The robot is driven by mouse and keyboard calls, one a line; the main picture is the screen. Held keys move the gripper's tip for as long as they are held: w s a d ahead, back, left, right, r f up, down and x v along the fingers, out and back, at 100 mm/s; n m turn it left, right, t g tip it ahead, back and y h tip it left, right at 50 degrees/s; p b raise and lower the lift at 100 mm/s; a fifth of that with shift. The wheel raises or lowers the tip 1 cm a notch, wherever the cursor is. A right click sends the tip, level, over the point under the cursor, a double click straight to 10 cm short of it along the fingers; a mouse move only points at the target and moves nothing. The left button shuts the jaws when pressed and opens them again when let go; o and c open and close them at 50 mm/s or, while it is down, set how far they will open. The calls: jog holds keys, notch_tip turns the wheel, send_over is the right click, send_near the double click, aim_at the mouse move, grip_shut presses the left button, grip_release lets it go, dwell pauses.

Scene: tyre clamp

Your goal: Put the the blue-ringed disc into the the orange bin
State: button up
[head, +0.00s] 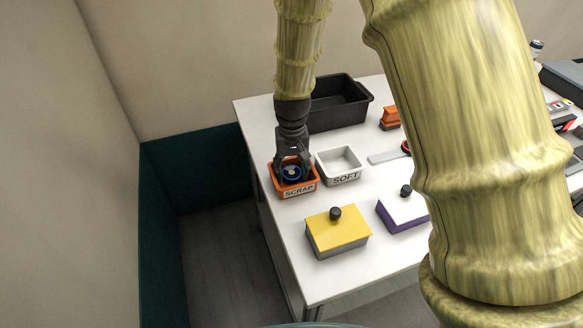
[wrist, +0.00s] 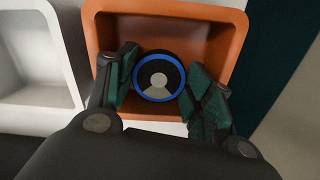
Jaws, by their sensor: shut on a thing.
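The orange bin (head: 298,190), labelled SCRAP, stands near the left edge of the white table. My gripper (head: 291,172) points down over it. The blue-ringed disc (head: 291,173) is between my fingers, at the bin's opening. The orange bin (wrist: 236,50) surrounds the disc in that view. I cannot tell whether the disc touches the bin floor.
A white bin (head: 340,167) labelled SOFT stands just right of the orange bin. A black tray (head: 340,105) lies behind. A yellow-lidded box (head: 338,230) and a purple box (head: 402,213) stand in front. My arm hides part of the table.

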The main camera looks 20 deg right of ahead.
jog(key=s+r, duration=0.2)
jog(key=shift+s+r, duration=0.15)
jog(key=shift+s, duration=0.2)
jog(key=o, duration=0.8)
jog(key=shift+w+f, duration=0.15)
jog(key=shift+f, duration=0.05)
jog(key=o, duration=0.4)
jog(key=shift+w+f, duration=0.55)
jog(key=shift+w, duration=0.15)
jog(key=shift+o, duration=0.2)
jog(key=shift+s+r, duration=0.2)
jog(key=shift+s, duration=0.05)
notch_tip(320, 180, up, 12)
